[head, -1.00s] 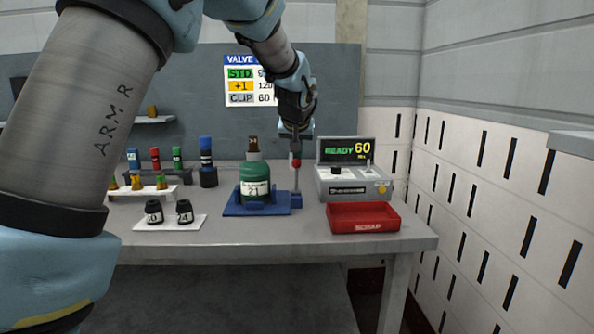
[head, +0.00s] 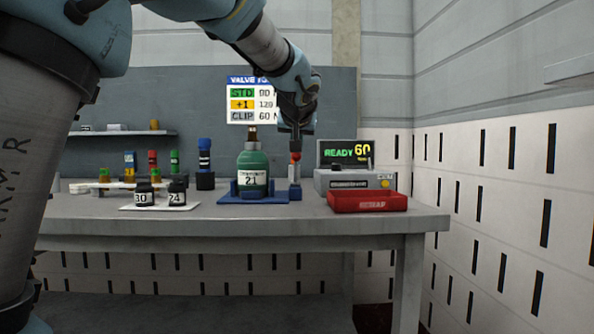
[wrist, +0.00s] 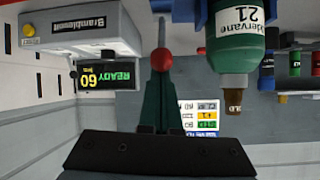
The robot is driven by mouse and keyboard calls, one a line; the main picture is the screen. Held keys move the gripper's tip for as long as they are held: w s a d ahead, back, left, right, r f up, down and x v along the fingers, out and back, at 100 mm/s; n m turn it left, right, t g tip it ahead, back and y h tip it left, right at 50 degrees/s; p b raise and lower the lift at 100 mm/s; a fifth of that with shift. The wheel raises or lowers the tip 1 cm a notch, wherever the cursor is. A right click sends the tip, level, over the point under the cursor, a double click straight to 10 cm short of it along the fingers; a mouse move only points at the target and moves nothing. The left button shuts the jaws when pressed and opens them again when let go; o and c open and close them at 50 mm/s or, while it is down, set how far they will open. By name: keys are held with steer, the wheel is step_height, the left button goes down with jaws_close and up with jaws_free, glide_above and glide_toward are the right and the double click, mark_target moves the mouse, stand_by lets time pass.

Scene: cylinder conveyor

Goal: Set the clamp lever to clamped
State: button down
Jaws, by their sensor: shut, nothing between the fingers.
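The clamp lever (head: 295,170) is a grey post with a red knob (head: 295,157), standing upright at the right side of a blue cradle (head: 240,198). A green cylinder labelled 21 (head: 252,172) with a brown valve on top stands in the cradle. My gripper (head: 296,143) is shut and empty, pointing down just above the knob. In the upside-down wrist view, the red knob (wrist: 161,60) lies right at my fingertips (wrist: 161,78). I cannot tell whether they touch it. The lever's foot is out of the wrist view.
A red scrap tray (head: 367,202) sits right of the lever, with a grey unit (head: 340,181) behind it and a display (head: 340,153) reading READY 60. Two black weights (head: 160,196) on a white plate and several coloured valves are on the left. A wall runs along the right.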

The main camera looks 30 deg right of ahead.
steer(key=shift+s+a+f+t+h+b, duration=0.2)
steer(key=shift+s+f+t+b, duration=0.35)
steer(key=shift+b, duration=2.35)
steer(key=shift+s+a+f+t+h+b, duration=0.25)
steer(key=shift+f+b, duration=0.4)
steer(key=shift+b, duration=2.25)
steer(key=s+t+b, duration=0.1)
steer(key=b, duration=0.4)
steer(key=f+t+h+b, duration=0.1)
steer(key=b, duration=0.5)
steer(key=shift+s+a+f, duration=0.15)
steer(key=shift+s+a, duration=0.15)
steer(key=shift+s, duration=0.05)
steer(key=shift+s+a+f+b, duration=0.1)
steer(key=shift+s+f+b, duration=0.15)
steer(key=shift+b, duration=1.05)
steer(key=shift+w+r+p, duration=0.15)
steer(key=shift+r+p, duration=0.4)
steer(key=shift+p, duration=0.05)
step_height(320, 180, up, 4)
steer(key=w+d+p, duration=0.1)
steer(key=p, duration=0.3)
steer(key=b, duration=0.2)
glide_toward(298, 160)
steer(key=shift+s+a+r, duration=0.15)
steer(key=shift+s+r, duration=0.4)
steer(key=shift+r, duration=0.25)
steer(key=shift+s+a+r, duration=0.15)
steer(key=shift+s+r, duration=0.45)
steer(key=shift+r, duration=0.15)
